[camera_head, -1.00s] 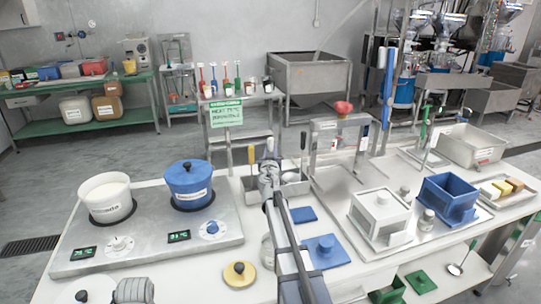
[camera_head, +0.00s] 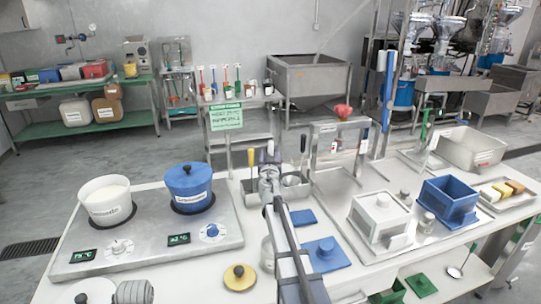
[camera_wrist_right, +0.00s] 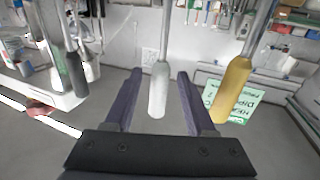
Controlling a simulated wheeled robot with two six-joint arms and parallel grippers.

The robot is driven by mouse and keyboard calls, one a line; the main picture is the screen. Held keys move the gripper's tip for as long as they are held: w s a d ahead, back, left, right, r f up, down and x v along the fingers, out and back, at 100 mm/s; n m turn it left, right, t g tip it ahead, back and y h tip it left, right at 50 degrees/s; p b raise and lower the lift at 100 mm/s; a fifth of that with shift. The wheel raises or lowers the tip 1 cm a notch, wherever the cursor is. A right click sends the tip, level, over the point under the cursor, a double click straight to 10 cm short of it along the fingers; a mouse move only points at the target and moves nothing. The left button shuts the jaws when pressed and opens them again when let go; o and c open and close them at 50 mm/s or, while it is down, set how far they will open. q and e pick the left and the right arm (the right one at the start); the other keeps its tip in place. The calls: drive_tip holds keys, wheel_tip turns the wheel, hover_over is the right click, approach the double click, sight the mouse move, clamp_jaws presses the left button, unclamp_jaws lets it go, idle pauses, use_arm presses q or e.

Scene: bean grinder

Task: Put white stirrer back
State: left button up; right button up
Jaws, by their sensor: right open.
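The white stirrer (camera_wrist_right: 158,92) shows in the right wrist view, its pale handle hanging between the two fingers of my right gripper (camera_wrist_right: 160,75). The fingers are open, with a gap on each side of the handle. In the head view my right gripper (camera_head: 269,158) is at the steel utensil holder at the back of the table and hides the white stirrer. A yellow-handled tool (camera_wrist_right: 235,92) is just right of the fingers, and a dark-handled tool (camera_wrist_right: 76,72) is to the left. My left gripper is not in view.
A hotplate (camera_head: 150,238) carries a white pot (camera_head: 107,206) and a blue pot (camera_head: 188,190) on the left. A white box (camera_head: 380,217) and a blue box (camera_head: 449,203) stand on the right. A blue lid (camera_head: 326,258) lies beside my right forearm.

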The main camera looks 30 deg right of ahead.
drive_tip(key=v, duration=1.1)
